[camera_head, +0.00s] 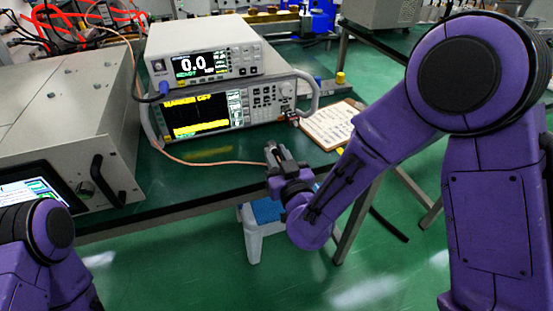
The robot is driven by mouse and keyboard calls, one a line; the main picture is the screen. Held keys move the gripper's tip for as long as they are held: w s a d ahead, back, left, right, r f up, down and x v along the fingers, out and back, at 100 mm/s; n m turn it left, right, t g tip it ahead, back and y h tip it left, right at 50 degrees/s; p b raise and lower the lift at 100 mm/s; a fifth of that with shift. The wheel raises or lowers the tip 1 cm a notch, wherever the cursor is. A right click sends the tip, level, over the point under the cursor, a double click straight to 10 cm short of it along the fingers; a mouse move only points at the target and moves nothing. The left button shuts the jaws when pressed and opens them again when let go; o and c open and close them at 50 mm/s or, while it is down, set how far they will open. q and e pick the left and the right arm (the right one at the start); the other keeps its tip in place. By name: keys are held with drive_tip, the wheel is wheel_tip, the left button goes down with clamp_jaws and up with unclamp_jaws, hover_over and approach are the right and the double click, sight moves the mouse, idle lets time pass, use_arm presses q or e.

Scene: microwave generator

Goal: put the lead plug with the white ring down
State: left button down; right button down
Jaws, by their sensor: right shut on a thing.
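My right gripper (274,152) is over the front edge of the green-topped table, its fingers pointing up the picture. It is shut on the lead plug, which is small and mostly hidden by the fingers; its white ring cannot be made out. A thin orange lead (205,163) runs from the gripper leftwards across the table top and up beside the instruments. My left arm shows only at the lower left, and its gripper is out of view.
A white power meter (205,52) reading 0.0 sits on a larger analyzer (230,112) behind the gripper. A large grey generator (65,125) with a black handle stands at left. A notepad (330,124) lies at right. A stool (262,217) is below the table edge.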

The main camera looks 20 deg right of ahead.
drive_tip(key=shift+s+f+b, duration=0.1)
drive_tip(key=shift+f+b, duration=0.45)
drive_tip(key=shift+f, duration=0.1)
